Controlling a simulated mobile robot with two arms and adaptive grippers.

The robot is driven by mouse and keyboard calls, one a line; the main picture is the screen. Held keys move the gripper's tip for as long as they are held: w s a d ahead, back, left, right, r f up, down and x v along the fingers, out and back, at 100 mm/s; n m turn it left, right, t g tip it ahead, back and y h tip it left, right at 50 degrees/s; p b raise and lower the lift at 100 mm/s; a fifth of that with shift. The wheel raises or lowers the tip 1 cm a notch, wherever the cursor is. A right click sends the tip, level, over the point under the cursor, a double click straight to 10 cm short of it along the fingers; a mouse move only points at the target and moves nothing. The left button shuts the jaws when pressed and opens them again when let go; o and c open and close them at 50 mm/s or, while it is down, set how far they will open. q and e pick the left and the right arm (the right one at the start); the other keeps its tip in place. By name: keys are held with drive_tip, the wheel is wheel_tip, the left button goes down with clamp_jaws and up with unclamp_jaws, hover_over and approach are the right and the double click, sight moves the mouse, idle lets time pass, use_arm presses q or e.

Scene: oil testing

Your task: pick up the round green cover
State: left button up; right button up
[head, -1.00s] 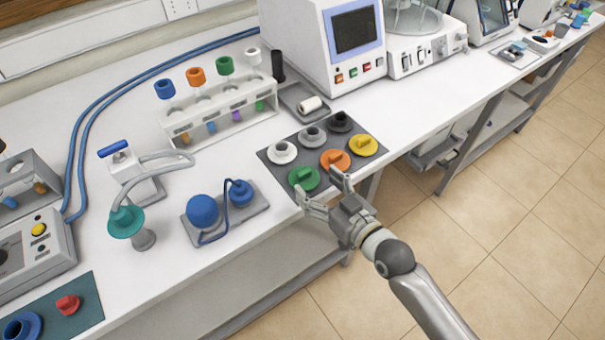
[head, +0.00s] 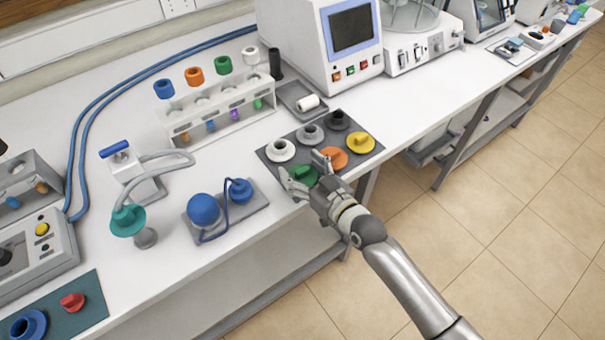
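The round green cover (head: 304,175) lies on the dark grey mat (head: 268,153), at the mat's front left corner. It has a raised grip on top and is partly hidden by my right gripper. My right gripper (head: 302,169) is open, with one finger on the left side of the green cover and the other on its right, near the orange cover. I cannot tell whether the fingers touch the green cover. My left gripper is not in view.
On the same mat are an orange cover (head: 333,158), a yellow cover (head: 360,142), a white one (head: 281,151), a grey one (head: 311,134) and a black one (head: 338,120). A blue pump (head: 204,209) stands to the left. A tube rack (head: 215,114) stands behind.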

drive_tip(key=c, duration=0.5)
drive_tip(key=shift+r, duration=0.15)
